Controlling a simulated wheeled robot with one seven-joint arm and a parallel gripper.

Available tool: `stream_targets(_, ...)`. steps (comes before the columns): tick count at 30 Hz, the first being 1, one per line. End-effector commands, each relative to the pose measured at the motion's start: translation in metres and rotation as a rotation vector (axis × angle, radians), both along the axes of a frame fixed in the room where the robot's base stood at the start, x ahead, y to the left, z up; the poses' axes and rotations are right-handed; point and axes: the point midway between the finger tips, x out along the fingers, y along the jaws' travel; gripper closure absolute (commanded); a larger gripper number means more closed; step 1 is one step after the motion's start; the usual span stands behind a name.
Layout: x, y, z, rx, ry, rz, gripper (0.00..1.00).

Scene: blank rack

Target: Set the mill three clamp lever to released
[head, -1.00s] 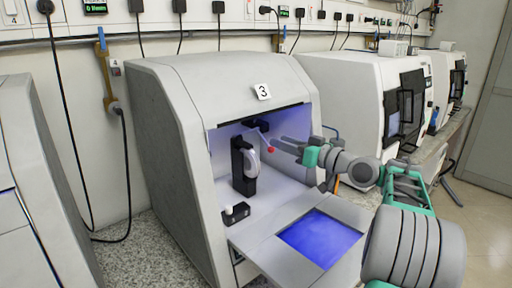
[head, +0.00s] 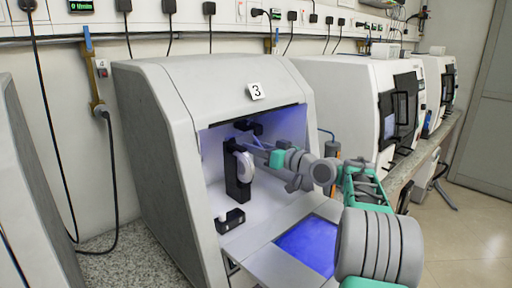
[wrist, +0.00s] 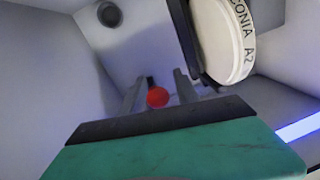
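Mill three (head: 160,150) is the white machine marked 3, with its front open and its chamber lit blue. The clamp lever's red knob (wrist: 157,97) shows in the wrist view; the arm hides it in the head view. My gripper (head: 256,146) reaches into the chamber from the right. In the wrist view my gripper (wrist: 160,82) has its two fingers apart, one on each side of the red knob, with a small gap visible on both sides. A white disc (head: 245,165) lettered "...CONIA A2" is held in a black holder (head: 232,184) close to the fingers.
The folded-down door (head: 262,264) with a blue window lies below the arm. Other machines (head: 343,100) stand to the right, another at the left edge.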

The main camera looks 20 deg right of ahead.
Motion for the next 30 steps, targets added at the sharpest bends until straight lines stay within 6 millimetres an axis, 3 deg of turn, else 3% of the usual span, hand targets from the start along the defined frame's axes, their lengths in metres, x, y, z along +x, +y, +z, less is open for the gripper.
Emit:
stream_targets(5,-0.0001,0.0005,-0.0003,0.000,0.000,0.001,0.64)
stream_targets(18,-0.0004,0.0011,-0.0005,0.001,0.001,0.002,1.00)
stream_targets(30,-0.0005,0.0017,-0.0007,0.001,0.001,0.004,1.00)
